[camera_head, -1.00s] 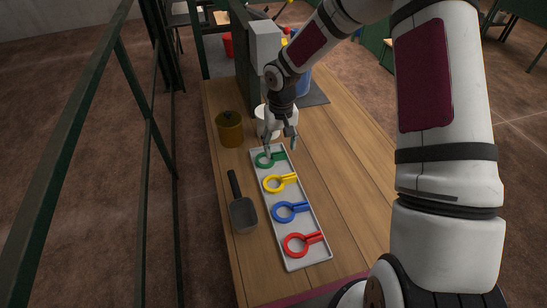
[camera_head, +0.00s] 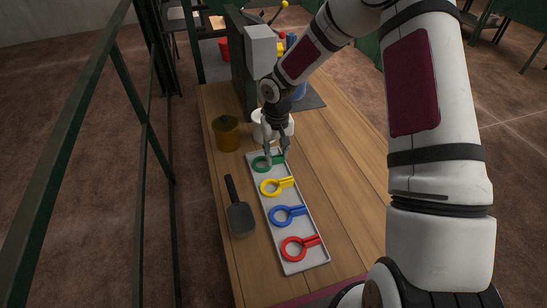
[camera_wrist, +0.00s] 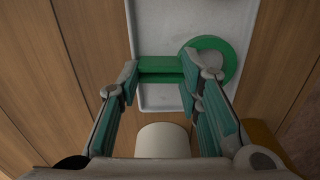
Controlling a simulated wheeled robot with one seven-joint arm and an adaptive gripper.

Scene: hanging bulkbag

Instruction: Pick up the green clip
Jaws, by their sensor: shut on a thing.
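The green clip (camera_head: 261,164), a ring with a flat double handle, is at the far end of the grey tray (camera_head: 302,267). My gripper (camera_head: 277,156) is down at this clip. In the wrist view the fingers of my gripper (camera_wrist: 166,82) are shut on the green clip (camera_wrist: 160,66). One finger is at the handle's left end and the other is at the ring side, partly covering the ring. I cannot tell any gap between the clip and the tray floor.
Yellow (camera_head: 271,188), blue (camera_head: 281,216) and red (camera_head: 293,249) clips lie in the same tray. A white container (camera_head: 259,130) is just behind my gripper. The table's right side is clear.

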